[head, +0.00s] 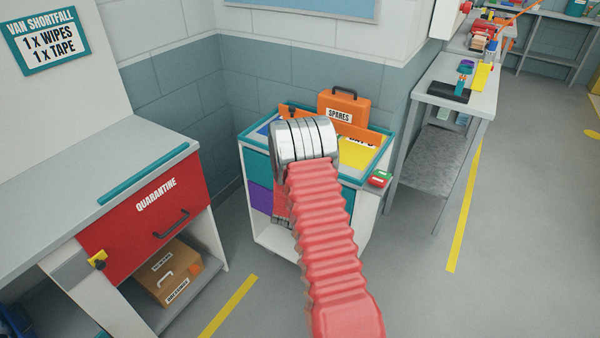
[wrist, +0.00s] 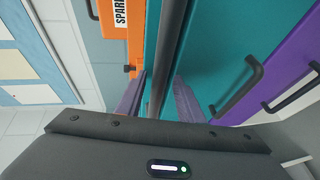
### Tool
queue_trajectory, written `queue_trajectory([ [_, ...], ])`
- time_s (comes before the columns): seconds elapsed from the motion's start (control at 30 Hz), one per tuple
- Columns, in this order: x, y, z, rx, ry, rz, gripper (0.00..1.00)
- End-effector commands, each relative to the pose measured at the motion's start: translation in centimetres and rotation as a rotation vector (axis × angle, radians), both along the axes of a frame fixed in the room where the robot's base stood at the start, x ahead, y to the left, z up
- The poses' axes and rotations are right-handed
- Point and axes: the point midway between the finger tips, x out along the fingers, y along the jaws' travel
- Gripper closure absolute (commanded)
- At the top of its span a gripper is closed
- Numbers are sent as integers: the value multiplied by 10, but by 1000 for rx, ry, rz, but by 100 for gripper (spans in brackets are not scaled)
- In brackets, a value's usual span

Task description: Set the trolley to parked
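The trolley (head: 262,232) stands against the back wall, white-framed with a teal-rimmed top, a teal drawer and a purple drawer. The teal drawer (wrist: 218,55) lies right of the fingers.
An orange SPARES case (head: 343,104) stands on the trolley behind an orange bar. A bench with a red QUARANTINE drawer (head: 150,205) is at left, a grey table (head: 440,150) at right. Yellow floor strips (head: 230,305) mark clear floor in front.

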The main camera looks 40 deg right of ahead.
Motion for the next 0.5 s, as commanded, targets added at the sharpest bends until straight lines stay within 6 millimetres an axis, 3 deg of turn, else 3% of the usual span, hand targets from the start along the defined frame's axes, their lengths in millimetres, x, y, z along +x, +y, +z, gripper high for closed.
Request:
queue_trajectory([
  [0.27, -3, 1, 1, 0, -1, -2, 66],
  [0.5, -18, 16, 6, -1, 0, -2, 66],
])
